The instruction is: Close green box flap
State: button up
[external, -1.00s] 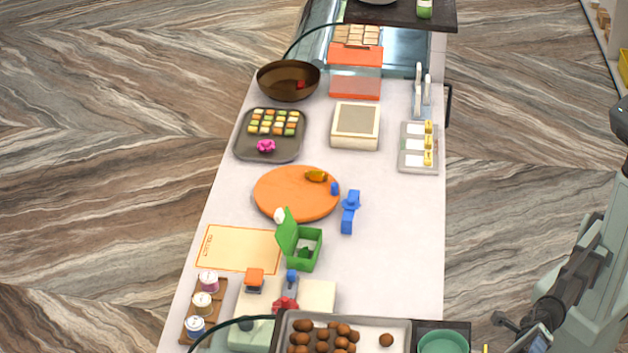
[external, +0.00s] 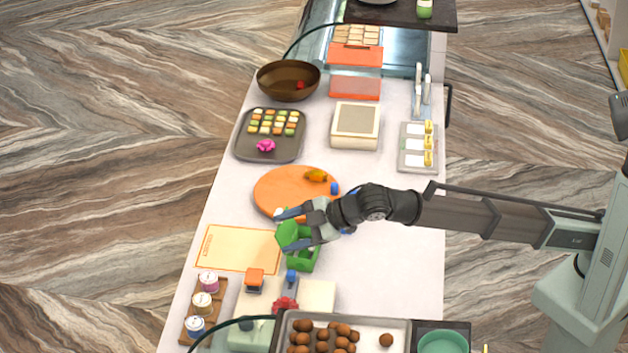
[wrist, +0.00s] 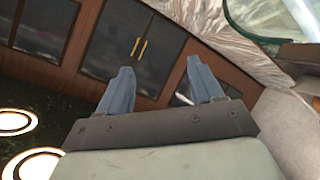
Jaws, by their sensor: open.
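The green box (external: 303,263) stands on the counter just below the orange round board in the external view. Its green flap (external: 288,233) stands up at the box's left side, and part of the box is hidden under my gripper. My gripper (external: 281,231) reaches in from the right over the box, pointing left. Its two fingers are spread, one above and one below the flap in the picture; I cannot tell whether they touch it. In the wrist view the open fingers (wrist: 160,66) have nothing between them, and the box does not show.
The orange round board (external: 290,187) lies just beyond the box. A cream mat (external: 232,249) lies to its left. An orange-topped item (external: 254,280) and spools (external: 208,281) stand nearby. A blue item is mostly hidden behind my wrist. The right side of the counter is fairly clear.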

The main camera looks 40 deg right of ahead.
jog(key=w+d+f+m+g+h, duration=0.1)
jog(key=w+d+f+m+h, duration=0.1)
jog(key=w+d+m, duration=0.3)
jog(key=w+d+f+g+h, duration=0.1)
jog(key=w+d+f+h, duration=0.15)
jog(key=w, duration=0.55)
jog(key=m+g+h, duration=0.3)
jog(key=m, duration=0.2)
send_near(280, 212)
jog(key=shift+y, duration=0.25)
jog(key=x, duration=0.8)
jog(key=shift+w+d+f, duration=0.1)
jog(key=shift+w+f, duration=0.1)
jog(key=shift+f, duration=0.25)
grip_shut()
